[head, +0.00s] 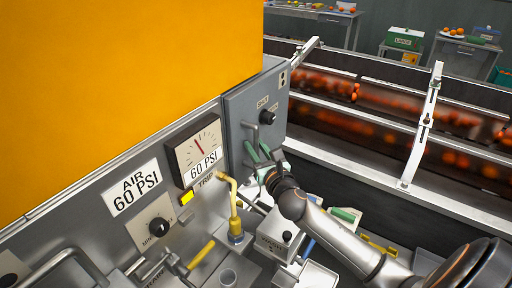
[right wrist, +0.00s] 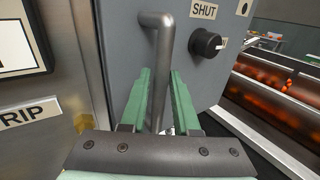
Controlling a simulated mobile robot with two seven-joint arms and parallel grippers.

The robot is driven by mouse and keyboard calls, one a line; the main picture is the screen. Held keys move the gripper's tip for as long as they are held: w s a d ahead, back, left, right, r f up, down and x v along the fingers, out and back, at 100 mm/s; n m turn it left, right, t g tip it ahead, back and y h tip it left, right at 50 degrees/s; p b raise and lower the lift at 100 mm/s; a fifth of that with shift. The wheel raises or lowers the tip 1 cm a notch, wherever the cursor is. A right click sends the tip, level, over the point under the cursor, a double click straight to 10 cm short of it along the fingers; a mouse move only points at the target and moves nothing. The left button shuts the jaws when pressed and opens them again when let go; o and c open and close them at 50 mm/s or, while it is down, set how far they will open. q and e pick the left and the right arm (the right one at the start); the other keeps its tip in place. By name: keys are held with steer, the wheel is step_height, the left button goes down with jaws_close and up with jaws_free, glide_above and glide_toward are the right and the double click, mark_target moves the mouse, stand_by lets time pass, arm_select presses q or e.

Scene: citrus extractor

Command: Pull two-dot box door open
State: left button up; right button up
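The grey box door (head: 250,105) is at the machine's right end, with a white two-dot label (head: 283,77) near its top right. Its bar handle (head: 253,140) is upright on the left part of the door. My right gripper (head: 259,156) is at the handle with its green fingers apart. In the right wrist view the handle (right wrist: 160,70) stands between the two fingers (right wrist: 162,92), and a firm grip on it does not show. The door face (right wrist: 125,50) looks flat; I cannot tell whether it is ajar. My left gripper is not in view.
A black knob (head: 267,117) under a SHUT label (right wrist: 203,9) sits right of the handle. A yellow bent pipe (head: 234,205) and a gauge (head: 197,148) are to the left. A roller conveyor with oranges (head: 400,115) runs behind, with a white rail (head: 425,120).

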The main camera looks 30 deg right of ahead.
jaws_close()
stand_by(1.0)
